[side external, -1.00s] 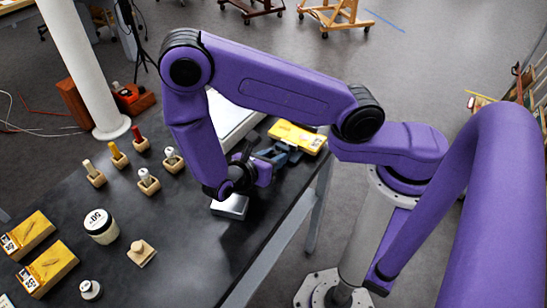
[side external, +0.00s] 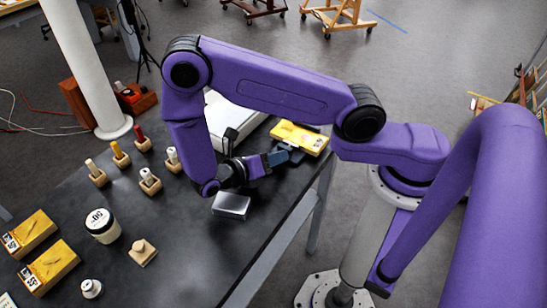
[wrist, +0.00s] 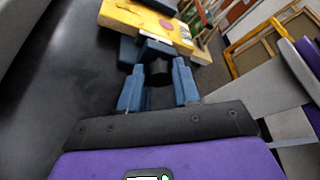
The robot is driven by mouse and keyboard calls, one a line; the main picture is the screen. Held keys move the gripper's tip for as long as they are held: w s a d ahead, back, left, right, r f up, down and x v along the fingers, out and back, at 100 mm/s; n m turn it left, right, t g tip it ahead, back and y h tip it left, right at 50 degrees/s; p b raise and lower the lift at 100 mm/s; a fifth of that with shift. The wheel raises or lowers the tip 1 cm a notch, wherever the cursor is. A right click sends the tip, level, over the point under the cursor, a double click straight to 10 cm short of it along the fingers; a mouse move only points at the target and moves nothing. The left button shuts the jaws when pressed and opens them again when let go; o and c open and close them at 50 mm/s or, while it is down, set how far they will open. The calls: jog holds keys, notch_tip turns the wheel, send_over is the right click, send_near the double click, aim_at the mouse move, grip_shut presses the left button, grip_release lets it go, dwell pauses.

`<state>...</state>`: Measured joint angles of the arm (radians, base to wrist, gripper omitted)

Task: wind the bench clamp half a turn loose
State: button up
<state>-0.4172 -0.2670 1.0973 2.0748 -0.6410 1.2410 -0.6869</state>
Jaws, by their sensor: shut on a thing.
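The bench clamp (side external: 288,153) is blue-grey and sits near the table's right edge, against a yellow block. In the wrist view its blue body (wrist: 157,47) shows just beyond my fingertips. A dark knob (wrist: 160,74) on its near side lies between my two blue fingers. My gripper (side external: 267,160) reaches level toward the clamp from the left in the side view. In the wrist view my gripper (wrist: 160,70) is shut on the dark knob, with a finger on each side. The far side of the clamp and its hold on the table are hidden.
A yellow block (side external: 302,138) lies at the clamp. A grey metal block (side external: 231,206) sits on the dark table (side external: 195,255) just below my wrist. Small bottles in wooden holders, a labelled jar (side external: 102,225) and yellow boxes (side external: 48,267) stand to the left.

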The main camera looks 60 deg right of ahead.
jog(key=shift+a, duration=0.1)
jog(key=o, duration=1.1)
jog(key=shift+c, duration=0.2)
